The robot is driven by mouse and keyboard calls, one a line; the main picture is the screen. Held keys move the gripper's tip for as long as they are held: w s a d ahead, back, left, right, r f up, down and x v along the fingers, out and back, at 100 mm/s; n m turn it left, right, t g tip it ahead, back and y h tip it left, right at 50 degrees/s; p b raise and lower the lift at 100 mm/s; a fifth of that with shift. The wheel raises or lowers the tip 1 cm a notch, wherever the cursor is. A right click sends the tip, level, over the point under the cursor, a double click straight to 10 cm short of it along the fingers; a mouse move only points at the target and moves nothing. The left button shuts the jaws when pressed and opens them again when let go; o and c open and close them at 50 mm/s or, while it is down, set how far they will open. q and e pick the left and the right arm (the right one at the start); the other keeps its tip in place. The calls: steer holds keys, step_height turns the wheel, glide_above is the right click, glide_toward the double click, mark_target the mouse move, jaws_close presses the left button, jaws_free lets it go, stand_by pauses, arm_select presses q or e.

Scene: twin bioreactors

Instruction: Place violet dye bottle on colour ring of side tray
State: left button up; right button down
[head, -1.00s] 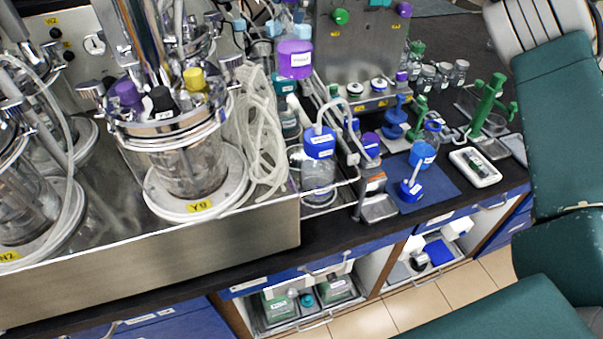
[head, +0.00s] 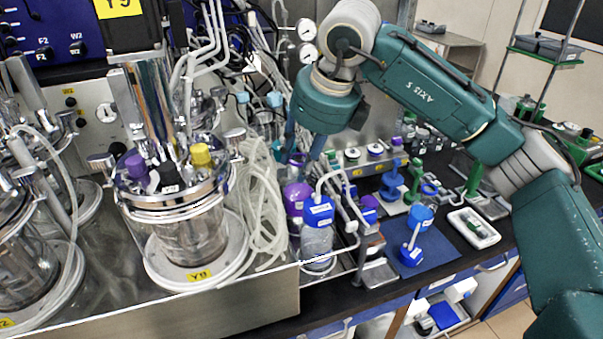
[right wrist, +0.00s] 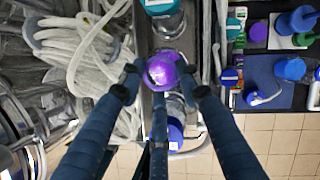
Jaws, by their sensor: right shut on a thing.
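The violet dye bottle (head: 297,193) is upright at the side tray (head: 335,268), just behind a blue-capped bottle (head: 318,238). My right gripper (head: 305,152) comes down from above and is shut on the violet bottle. In the right wrist view, the violet cap (right wrist: 164,71) sits between the dark fingers of my right gripper (right wrist: 160,82). A teal-capped bottle (right wrist: 162,6) and the blue cap (right wrist: 174,132) lie on either side of it. The colour ring and the violet bottle's base are hidden, so I cannot tell whether it touches the tray. My left gripper is not in view.
A glass bioreactor vessel (head: 190,235) and looped pale tubing (head: 262,215) crowd the left side of the tray. To the right are a small metal stand (head: 375,272), a blue mat (head: 440,245) with a blue-capped flask, and a white tray (head: 473,228).

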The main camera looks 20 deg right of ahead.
mark_target(299, 185)
step_height(299, 185, down, 4)
steer(key=shift+p, duration=0.4)
steer(key=shift+f, duration=0.2)
steer(key=c, duration=1.2)
jaws_free()
steer(key=shift+r, duration=0.1)
